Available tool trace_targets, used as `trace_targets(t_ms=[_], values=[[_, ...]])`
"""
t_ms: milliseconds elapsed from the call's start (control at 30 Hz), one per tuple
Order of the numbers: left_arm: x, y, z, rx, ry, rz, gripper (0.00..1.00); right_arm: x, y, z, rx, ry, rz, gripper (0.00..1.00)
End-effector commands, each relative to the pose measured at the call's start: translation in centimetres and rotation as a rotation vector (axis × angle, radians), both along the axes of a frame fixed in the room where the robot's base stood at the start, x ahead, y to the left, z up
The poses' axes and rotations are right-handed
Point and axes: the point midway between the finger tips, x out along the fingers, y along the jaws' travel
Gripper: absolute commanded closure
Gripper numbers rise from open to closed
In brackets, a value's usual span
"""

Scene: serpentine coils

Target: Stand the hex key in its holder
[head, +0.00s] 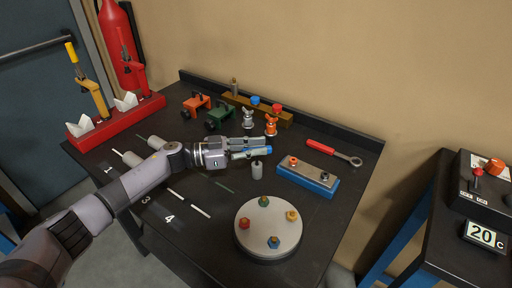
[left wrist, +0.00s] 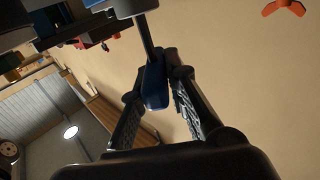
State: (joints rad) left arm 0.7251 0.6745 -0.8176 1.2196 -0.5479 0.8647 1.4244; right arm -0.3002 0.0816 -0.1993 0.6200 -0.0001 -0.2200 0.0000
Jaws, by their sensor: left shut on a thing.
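My left gripper (head: 262,146) is over the middle of the table, its fingers pointing right. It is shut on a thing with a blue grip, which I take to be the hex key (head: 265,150). In the left wrist view, the fingers (left wrist: 162,82) close on the blue grip (left wrist: 155,88), and a dark shaft (left wrist: 147,40) runs up from it. A small grey upright cylinder (head: 257,171) stands just below the gripper in the picture. I cannot tell whether it or the brown rack (head: 285,118) at the back is the holder. My right gripper is not in view.
A round plate (head: 268,246) with several coloured knobs is at the front. A blue block (head: 308,182) and a red-handled wrench (head: 330,152) lie at the right. Orange (head: 196,105) and green (head: 219,115) clamps and a red stand (head: 116,122) are at the back left.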

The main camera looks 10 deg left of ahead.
Motion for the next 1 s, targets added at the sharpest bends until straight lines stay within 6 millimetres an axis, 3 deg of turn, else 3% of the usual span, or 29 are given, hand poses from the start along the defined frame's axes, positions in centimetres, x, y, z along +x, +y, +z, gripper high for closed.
trace_targets(t_ms=[33,67,400,767,1000], values=[[0.0,0.0,0.1,-0.001,0.000,0.000,1.00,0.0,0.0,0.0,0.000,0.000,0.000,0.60],[0.0,0.0,0.1,-0.001,0.000,0.000,0.84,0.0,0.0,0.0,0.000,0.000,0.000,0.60],[0.0,0.0,0.0,0.000,-0.001,0.000,0.62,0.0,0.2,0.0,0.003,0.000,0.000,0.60],[-0.2,0.5,-0.1,0.002,0.001,0.002,0.62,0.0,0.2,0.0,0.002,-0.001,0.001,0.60],[-1.7,4.5,-0.2,0.005,0.002,0.004,0.62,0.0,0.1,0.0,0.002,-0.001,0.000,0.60]])
